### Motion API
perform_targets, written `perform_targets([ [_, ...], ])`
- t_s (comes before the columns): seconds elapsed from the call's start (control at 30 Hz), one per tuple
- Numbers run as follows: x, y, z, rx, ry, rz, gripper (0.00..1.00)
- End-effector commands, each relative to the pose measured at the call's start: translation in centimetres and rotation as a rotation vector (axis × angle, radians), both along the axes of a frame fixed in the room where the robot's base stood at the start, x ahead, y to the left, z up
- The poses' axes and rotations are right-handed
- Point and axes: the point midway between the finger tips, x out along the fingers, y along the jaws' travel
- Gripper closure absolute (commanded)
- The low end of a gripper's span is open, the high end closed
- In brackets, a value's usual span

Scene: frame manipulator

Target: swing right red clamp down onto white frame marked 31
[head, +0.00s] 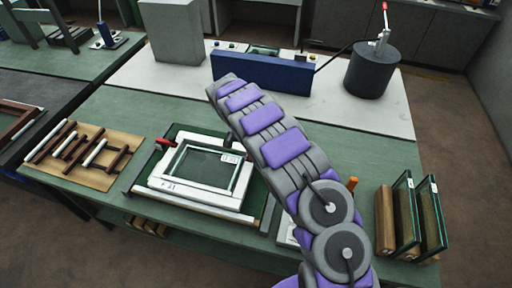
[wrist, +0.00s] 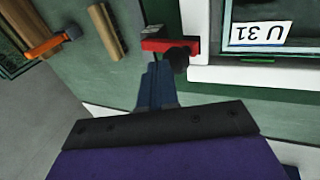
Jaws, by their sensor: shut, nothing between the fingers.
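The white frame (head: 166,184) lies on a dark green base on the bench, with a printed label near its upper right corner. In the wrist view the white frame (wrist: 262,76) shows at the upper right, with an upside-down label reading 31. A red clamp handle (wrist: 168,45) with a dark tip sits beside the frame's edge, its tip close to the white border. My gripper (wrist: 158,70) is shut and empty, its fingertips just below the red handle in the picture; contact cannot be told. My arm hides this clamp in the head view.
Another red clamp (head: 164,141) is at the frame's upper left. An orange-handled part (wrist: 52,44) lies near wooden rollers in the wrist view. Framed screens (head: 404,215) stand at the bench's right. A board of rollers (head: 82,153) lies left. A blue box (head: 262,74) stands behind.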

Motion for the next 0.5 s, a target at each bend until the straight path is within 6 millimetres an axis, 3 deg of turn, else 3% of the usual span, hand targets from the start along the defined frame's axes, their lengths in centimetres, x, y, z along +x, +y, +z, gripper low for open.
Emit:
perform_targets([
  [0.5,0.8,2.7,-2.4,0.004,0.000,0.000,1.00],
])
